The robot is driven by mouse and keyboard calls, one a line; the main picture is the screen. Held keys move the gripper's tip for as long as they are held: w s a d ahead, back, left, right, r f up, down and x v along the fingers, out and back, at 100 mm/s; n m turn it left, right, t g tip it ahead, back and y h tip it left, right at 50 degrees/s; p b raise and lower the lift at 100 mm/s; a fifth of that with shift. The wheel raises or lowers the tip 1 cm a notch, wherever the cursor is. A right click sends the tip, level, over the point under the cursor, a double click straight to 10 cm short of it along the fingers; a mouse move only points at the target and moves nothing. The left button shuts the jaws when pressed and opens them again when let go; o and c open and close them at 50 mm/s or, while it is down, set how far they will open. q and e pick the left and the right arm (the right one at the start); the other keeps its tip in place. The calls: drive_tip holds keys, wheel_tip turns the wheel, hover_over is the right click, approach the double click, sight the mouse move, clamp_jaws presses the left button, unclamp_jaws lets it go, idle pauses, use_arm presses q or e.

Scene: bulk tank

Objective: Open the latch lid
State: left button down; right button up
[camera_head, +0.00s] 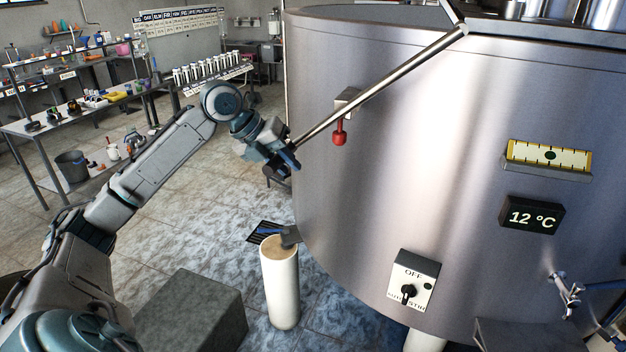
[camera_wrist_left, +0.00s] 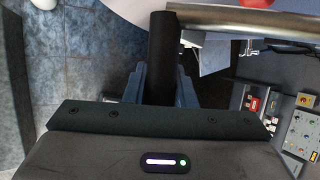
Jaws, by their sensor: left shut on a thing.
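A large steel tank (camera_head: 420,180) fills the right of the head view. A long metal bar (camera_head: 385,82) slants across its front, from a joint at the top rim down to my left gripper (camera_head: 288,158). My left gripper is shut on the dark grip at the bar's lower end. In the left wrist view, this dark grip (camera_wrist_left: 162,58) stands between the two blue fingers, and the metal bar (camera_wrist_left: 235,18) runs off to the right. A latch with a red knob (camera_head: 339,135) hangs from a small bracket (camera_head: 347,101) just behind the bar. My right gripper is not in view.
A white post (camera_head: 281,287) and a grey block (camera_head: 190,310) stand on the floor below my left arm. The tank front carries a switch box (camera_head: 413,280), a temperature display (camera_head: 531,215) and a yellow gauge (camera_head: 548,155). A work table (camera_head: 62,127) stands at the left.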

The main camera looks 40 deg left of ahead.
use_arm(q)
drive_tip(key=s+a+r+p, duration=0.1)
drive_tip(key=a+r, duration=0.2)
drive_tip(key=r, duration=0.2)
drive_tip(key=shift+a, duration=0.3)
drive_tip(key=c, duration=1.3)
unclamp_jaws()
drive_tip(key=shift+o, duration=0.5)
drive_tip(key=shift+s+a, duration=0.1)
drive_tip(key=shift+a, duration=0.05)
drive_tip(key=b+v, duration=0.2)
drive_tip(key=v, duration=0.8)
drive_tip(key=shift+r, duration=0.45)
